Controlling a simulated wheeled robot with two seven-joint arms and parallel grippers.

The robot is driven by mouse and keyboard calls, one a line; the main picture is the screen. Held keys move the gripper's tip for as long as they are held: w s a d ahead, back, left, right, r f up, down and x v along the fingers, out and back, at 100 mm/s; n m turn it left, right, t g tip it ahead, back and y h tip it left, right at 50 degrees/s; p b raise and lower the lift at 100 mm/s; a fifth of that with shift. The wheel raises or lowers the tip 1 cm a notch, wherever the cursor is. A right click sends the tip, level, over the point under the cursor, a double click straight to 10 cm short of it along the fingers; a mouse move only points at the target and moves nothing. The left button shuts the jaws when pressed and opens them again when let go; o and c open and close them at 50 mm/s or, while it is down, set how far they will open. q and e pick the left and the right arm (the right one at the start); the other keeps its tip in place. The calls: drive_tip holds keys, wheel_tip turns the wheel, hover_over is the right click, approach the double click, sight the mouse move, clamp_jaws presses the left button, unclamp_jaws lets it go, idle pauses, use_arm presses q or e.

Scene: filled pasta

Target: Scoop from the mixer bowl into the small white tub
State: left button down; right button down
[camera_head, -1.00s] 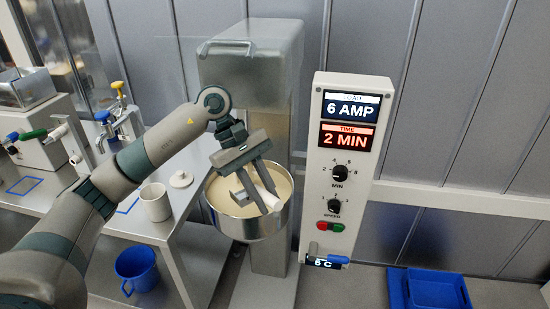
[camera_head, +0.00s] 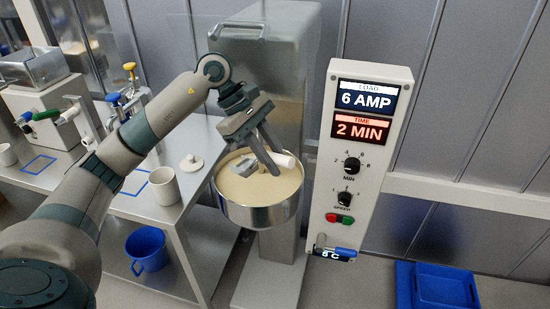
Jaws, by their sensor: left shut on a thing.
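The steel mixer bowl (camera_head: 260,214) holds a pale cream mass (camera_head: 245,187) with a fairly smooth surface. My left gripper (camera_head: 264,167) is over the far part of the bowl. It is shut on a utensil with a white handle (camera_head: 286,160), which sticks out to the right. A finger hides part of the utensil; I cannot tell its scoop end from the gripper or whether it touches the mass. The small white tub (camera_head: 163,188) stands upright on the steel table left of the bowl; its inside is not clear. My right gripper is not in view.
A white lid (camera_head: 191,164) lies behind the tub. A control panel (camera_head: 360,160) stands close right of the bowl, reading 6 AMP and 2 MIN. A blue bucket (camera_head: 147,250) is below the table. Blue trays (camera_head: 440,290) lie at lower right.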

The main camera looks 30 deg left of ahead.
use_arm(q)
drive_tip(key=shift+f, duration=0.15)
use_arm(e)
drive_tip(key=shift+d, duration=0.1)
